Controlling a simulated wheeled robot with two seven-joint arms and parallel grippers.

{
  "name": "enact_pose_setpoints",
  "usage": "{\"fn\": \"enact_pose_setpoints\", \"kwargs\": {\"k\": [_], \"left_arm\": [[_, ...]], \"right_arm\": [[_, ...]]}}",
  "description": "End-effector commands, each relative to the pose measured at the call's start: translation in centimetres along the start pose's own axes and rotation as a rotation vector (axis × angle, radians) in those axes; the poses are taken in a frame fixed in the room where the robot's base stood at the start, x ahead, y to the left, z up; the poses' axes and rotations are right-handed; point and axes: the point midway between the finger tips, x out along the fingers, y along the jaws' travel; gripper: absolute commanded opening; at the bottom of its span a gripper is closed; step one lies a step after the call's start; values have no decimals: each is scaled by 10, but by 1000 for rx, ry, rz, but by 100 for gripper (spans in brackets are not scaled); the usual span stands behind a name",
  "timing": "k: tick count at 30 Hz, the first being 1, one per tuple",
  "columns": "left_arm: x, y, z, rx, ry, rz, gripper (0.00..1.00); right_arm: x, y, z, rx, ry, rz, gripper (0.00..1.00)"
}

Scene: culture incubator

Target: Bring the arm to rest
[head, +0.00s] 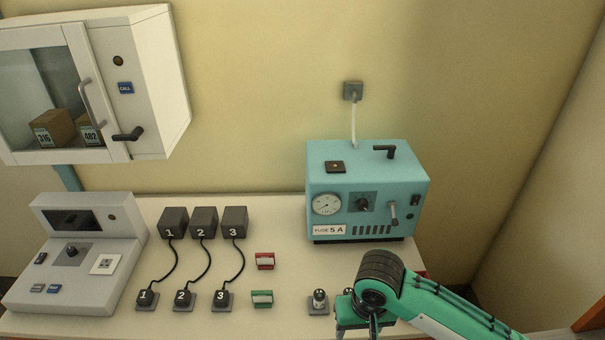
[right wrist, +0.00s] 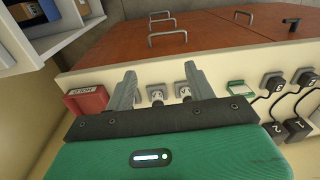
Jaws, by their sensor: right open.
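My right arm comes in from the lower right of the head view. Its green and black wrist hangs over the front right of the bench, and my right gripper (head: 370,322) points down, partly cut off by the frame's bottom edge. In the right wrist view the two grey fingers of this gripper (right wrist: 162,88) stand wide apart, open, with nothing held between them. Small grey sockets on a pale surface show beyond the gap. My left gripper is in neither view.
A teal device (head: 365,190) stands behind my right wrist. A small cylinder on a plate (head: 319,302) is just left of the gripper. Red (head: 265,261) and green (head: 262,299) holders, numbered black boxes (head: 203,222) and a grey console (head: 85,250) lie further left. A wall cabinet (head: 138,80) hangs upper left.

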Motion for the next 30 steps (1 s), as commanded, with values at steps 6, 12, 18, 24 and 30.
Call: {"fn": "enact_pose_setpoints", "kwargs": {"k": [6, 12, 18, 24, 30], "left_arm": [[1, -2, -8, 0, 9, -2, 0], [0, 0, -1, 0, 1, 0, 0], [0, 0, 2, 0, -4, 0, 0], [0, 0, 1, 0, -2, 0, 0], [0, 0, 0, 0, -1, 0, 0]], "right_arm": [[7, -13, 10, -45, 29, -68, 55], [14, -25, 22, -88, 77, -144, 55], [24, -27, 39, -118, 162, -218, 55], [34, -10, 59, -117, 243, -225, 55], [47, 26, 86, -98, 298, -157, 55]]}}
